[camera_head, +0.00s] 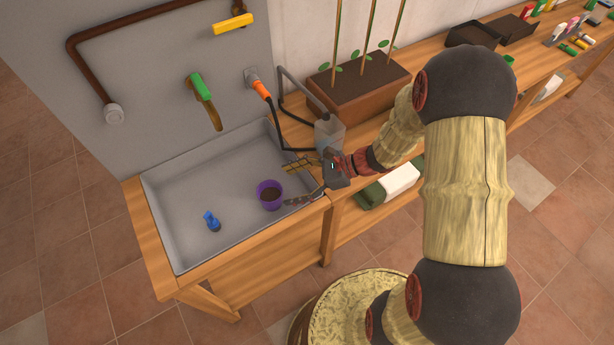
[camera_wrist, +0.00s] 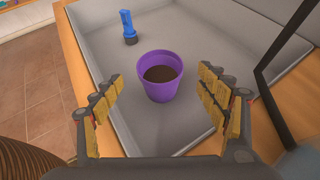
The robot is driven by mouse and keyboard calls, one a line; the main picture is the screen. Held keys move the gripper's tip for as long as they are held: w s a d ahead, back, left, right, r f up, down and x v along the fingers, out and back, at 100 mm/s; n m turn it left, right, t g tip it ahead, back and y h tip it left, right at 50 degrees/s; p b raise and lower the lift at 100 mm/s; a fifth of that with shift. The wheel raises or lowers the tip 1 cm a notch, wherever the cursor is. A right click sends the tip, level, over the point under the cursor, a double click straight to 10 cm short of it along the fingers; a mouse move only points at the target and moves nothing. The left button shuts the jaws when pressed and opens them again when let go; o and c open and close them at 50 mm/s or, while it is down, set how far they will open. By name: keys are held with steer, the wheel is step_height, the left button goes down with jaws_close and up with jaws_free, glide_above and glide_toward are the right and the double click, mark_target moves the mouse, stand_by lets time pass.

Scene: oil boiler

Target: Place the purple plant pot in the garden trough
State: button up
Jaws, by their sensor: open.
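The purple plant pot (camera_head: 270,194) holds dark soil and stands upright in the grey basin (camera_head: 180,182), near its right front wall. In the wrist view the pot (camera_wrist: 160,88) sits ahead of and between my fingertips, with a gap on both sides. My gripper (camera_head: 291,184) is open and empty, reaching in over the basin's right edge; its two fingers also show in the wrist view (camera_wrist: 160,84). A long brown trough (camera_head: 360,98) with dark soil, thin stakes and small green seedlings stands on the bench to the right of the basin.
A small blue object (camera_head: 212,221) stands in the basin left of the pot. A green-handled tap (camera_head: 201,88) hangs over the basin. An orange-ended hose (camera_head: 260,89) and a grey translucent container (camera_head: 328,131) are near my gripper. Dark trays (camera_head: 505,30) lie farther along the bench.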

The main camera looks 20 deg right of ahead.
steer(key=s+d+r+n+h, duration=0.3)
steer(key=s+r+n+h, duration=0.1)
steer(key=r+n, duration=0.3)
steer(key=s+d+r+n+t+h, duration=0.1)
steer(key=s+d+r+n+h, duration=0.2)
steer(key=s+r+n, duration=0.4)
steer(key=s+d+r+n+t+h, duration=0.1)
steer(key=s+d+r+n+h, duration=0.2)
steer(key=r+n, duration=0.4)
step_height(320, 180, up, 5)
steer(key=shift+s+d+r+h, duration=0.1)
steer(key=shift+s+d+h, duration=0.1)
steer(key=shift+s+h, duration=0.9)
